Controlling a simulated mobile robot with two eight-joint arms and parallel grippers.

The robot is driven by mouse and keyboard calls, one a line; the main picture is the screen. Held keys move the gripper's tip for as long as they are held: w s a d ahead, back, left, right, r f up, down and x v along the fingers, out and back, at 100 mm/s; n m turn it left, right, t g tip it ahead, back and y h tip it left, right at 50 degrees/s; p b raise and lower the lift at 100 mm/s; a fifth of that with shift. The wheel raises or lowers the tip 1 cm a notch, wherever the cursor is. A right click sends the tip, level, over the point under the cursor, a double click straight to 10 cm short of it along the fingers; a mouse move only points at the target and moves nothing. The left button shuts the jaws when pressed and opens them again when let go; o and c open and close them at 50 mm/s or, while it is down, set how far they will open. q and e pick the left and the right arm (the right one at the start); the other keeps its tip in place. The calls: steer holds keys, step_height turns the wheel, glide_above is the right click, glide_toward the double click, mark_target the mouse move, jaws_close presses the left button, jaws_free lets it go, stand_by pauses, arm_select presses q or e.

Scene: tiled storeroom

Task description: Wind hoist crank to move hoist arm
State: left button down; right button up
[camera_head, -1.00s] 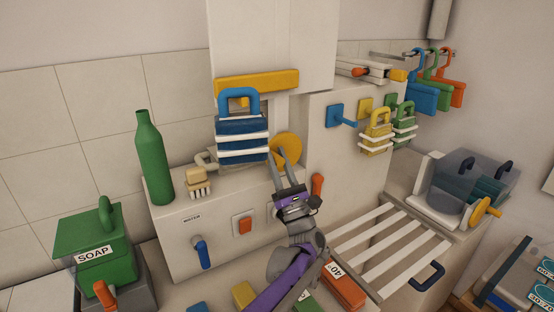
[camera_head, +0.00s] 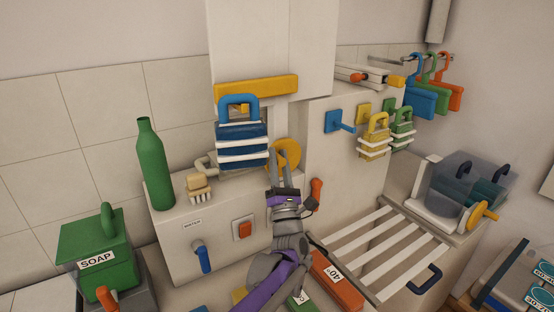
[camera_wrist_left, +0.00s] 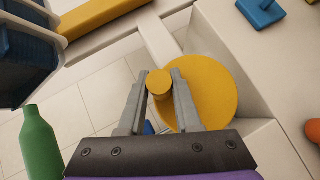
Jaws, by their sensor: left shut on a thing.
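The hoist crank is a round yellow disc (camera_head: 288,154) on the pale housing, with a short yellow knob (camera_wrist_left: 159,84) standing out from it. My left gripper (camera_head: 275,156) reaches up to the disc's left side. In the left wrist view its two fingers (camera_wrist_left: 159,88) are shut on the knob, one on each side. A yellow bar (camera_head: 256,89), apparently the hoist arm, lies level above the crank. A blue basket with white bands (camera_head: 242,132) hangs just below the bar, left of the crank. My right gripper is not in view.
A green bottle (camera_head: 154,165) and a brush (camera_head: 200,188) stand on the ledge at left. A blue peg (camera_head: 340,121) and yellow and green baskets are on the right-hand wall. A white slatted rack (camera_head: 375,250) lies right of my arm. A green soap box (camera_head: 97,248) is at lower left.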

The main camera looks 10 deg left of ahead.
arm_select(q)
steer(key=shift+w+d+r+m+h+p, duration=0.15)
steer(key=shift+m+h+p, duration=0.1)
steer(key=shift+m+h, duration=0.55)
steer(key=shift+r+m+h+p, duration=0.2)
steer(key=shift+m+h, duration=0.4)
steer(key=shift+m, duration=0.25)
steer(key=shift+w+d+r+m+h+p, duration=0.15)
steer(key=shift+m+h+p, duration=0.1)
steer(key=shift+m+h, duration=0.55)
steer(key=c, duration=0.6)
jaws_free()
steer(key=b+v, duration=0.1)
steer(key=v, duration=1)
steer(key=shift+b, duration=0.4)
